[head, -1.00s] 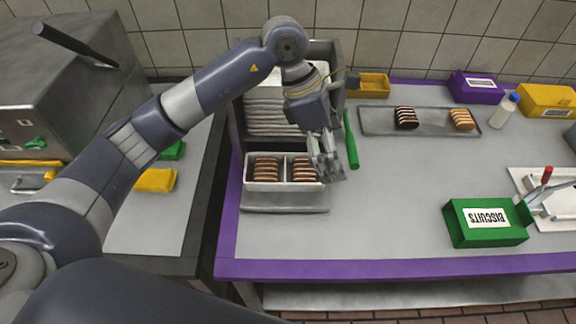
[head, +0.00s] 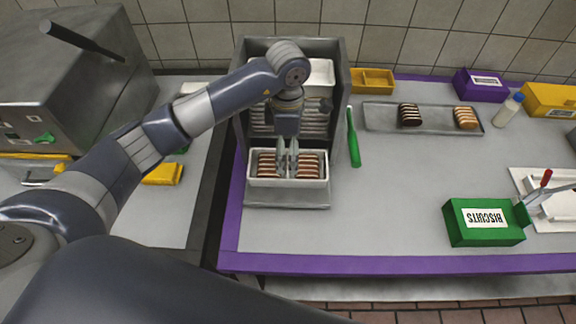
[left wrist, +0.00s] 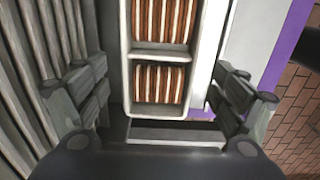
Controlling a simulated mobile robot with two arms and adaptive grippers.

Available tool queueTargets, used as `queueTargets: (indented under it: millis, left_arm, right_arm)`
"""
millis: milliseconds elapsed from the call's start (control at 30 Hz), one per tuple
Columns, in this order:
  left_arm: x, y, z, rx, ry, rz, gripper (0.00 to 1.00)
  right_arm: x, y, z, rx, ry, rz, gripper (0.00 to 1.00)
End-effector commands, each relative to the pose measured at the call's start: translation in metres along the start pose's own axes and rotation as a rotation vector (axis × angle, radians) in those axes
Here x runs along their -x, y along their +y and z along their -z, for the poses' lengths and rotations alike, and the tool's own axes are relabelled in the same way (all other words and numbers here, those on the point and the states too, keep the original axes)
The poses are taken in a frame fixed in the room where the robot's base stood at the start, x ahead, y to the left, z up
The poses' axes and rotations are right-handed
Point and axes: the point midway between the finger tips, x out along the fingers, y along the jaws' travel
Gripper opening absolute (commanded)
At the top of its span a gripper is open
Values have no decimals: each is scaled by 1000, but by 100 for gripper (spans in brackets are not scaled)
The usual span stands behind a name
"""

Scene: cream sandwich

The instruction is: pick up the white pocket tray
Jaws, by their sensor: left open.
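The white pocket tray (head: 289,184) stands on a grey plate at the front of the rack, at the left end of the purple-edged table. Its two pockets hold rows of brown and cream biscuits. My left gripper (head: 287,160) points down over the tray's middle in the head view and hides part of its divider. In the left wrist view the tray (left wrist: 160,54) lies between the spread fingers of my left gripper (left wrist: 160,88), with a gap on either side. The gripper is open and holds nothing. My right gripper is out of view.
A grey rack (head: 341,100) rises right behind the tray. A green-handled tool (head: 353,140) lies just to its right. A grey tray (head: 437,121) with two biscuit rows and a green biscuits box (head: 464,233) are farther right. The table middle is clear.

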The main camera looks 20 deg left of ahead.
Motion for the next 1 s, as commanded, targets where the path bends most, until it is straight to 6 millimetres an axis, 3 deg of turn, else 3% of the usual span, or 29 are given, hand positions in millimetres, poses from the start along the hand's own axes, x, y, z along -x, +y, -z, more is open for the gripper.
queueTargets:
  millis: [167,433,733,900,1000]
  left_arm:
    - [-12,-1,0,-1,0,3,89]
    - [-48,-1,0,0,1,2,89]
    - [-55,0,0,-2,-1,-1,89]
    - [-55,0,0,-1,-1,-1,51]
    - [-54,0,0,-1,-1,-1,49]
  right_arm:
    - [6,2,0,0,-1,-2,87]
    - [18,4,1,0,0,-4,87]
    - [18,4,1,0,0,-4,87]
    - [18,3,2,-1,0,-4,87]
    - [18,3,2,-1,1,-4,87]
